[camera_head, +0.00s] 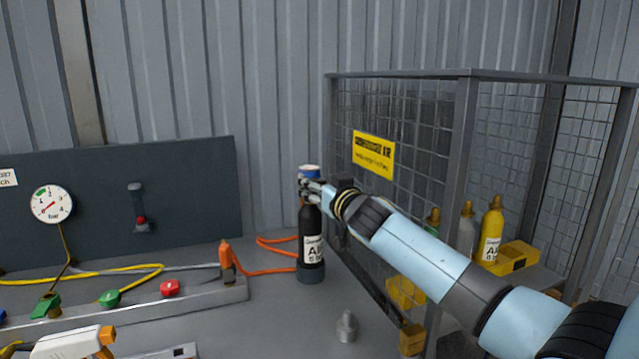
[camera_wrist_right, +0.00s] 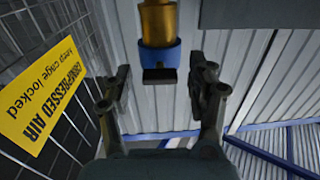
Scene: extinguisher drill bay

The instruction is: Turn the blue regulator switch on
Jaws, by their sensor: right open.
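The blue regulator switch (camera_head: 310,170) sits on top of a black air cylinder (camera_head: 311,236) that stands upright beside the mesh cage. In the right wrist view, the blue switch (camera_wrist_right: 160,55) is a blue collar under a brass body, with a dark tab at its lower edge. My left gripper is not in view.
The mesh cage (camera_head: 400,75) with a yellow sign (camera_head: 374,152) stands close on the right, holding several cylinders. An orange hose (camera_head: 275,244) runs to the black cylinder's left. A gauge panel (camera_head: 185,185) stands behind the bench. A white-and-orange tool (camera_head: 75,343) lies at front left.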

